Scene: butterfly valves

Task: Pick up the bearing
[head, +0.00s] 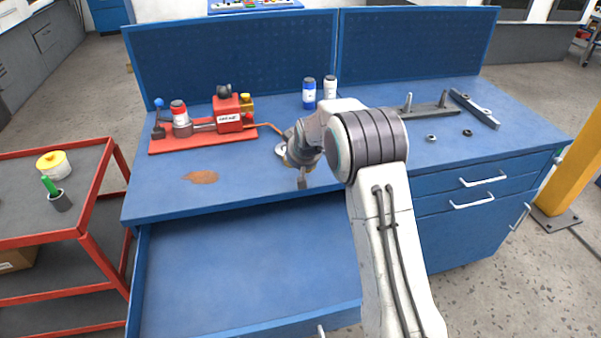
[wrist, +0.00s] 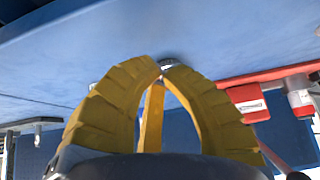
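A small round grey metal piece (head: 281,149), which looks like the bearing, shows at the tip side of my gripper (head: 286,160) over the left-centre of the blue bench. It also shows at the fingertips in the wrist view (wrist: 168,63). The head view hides most of the fingers behind my wrist. A silver ring (head: 430,138) and a dark ring (head: 467,132) lie on the bench's right side.
A red pump unit (head: 229,118) with a hose stands on a red tray (head: 160,149) at the left. Two bottles (head: 309,94) (head: 330,88) stand behind my gripper. An open, empty blue drawer (head: 240,270) juts out in front.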

